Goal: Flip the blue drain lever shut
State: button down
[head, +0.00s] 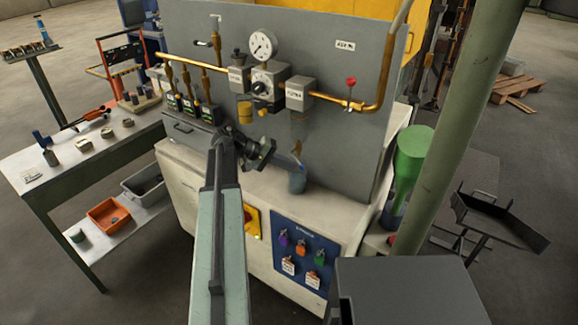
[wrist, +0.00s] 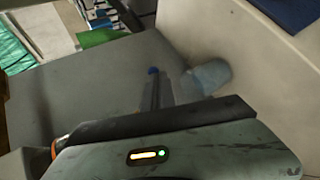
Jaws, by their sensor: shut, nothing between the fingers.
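My gripper (head: 291,160) reaches right from the end of my arm, in front of the grey panel. Its fingers are shut and empty; they also show in the wrist view (wrist: 155,92). A small blue tip, which looks like the drain lever (head: 300,164), is right at the fingertips, below the hazy bowl (head: 299,125) under the pipe. The blue tip shows in the wrist view (wrist: 153,71) just beyond the fingers. I cannot tell whether they touch. The rest of the lever is hidden, so its position is unclear. A blue-grey cup (head: 297,183) stands just below; it also shows in the wrist view (wrist: 209,76).
A brass pipe with a gauge (head: 263,45), grey valve blocks and a red-handled valve (head: 350,82) runs across the panel above. A blue switch panel (head: 304,250) is below the ledge. A green post (head: 450,130) stands at the right, a workbench (head: 85,150) at the left.

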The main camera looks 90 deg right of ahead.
jog(key=shift+r, duration=0.1)
jog(key=shift+r+p, duration=0.75)
jog(key=shift+p, duration=0.1)
jog(key=shift+f, duration=0.15)
jog(key=w+a+f+b, duration=0.1)
jog(key=w+f+b, duration=0.1)
jog(key=w, duration=1)
jog(key=shift+a, duration=0.35)
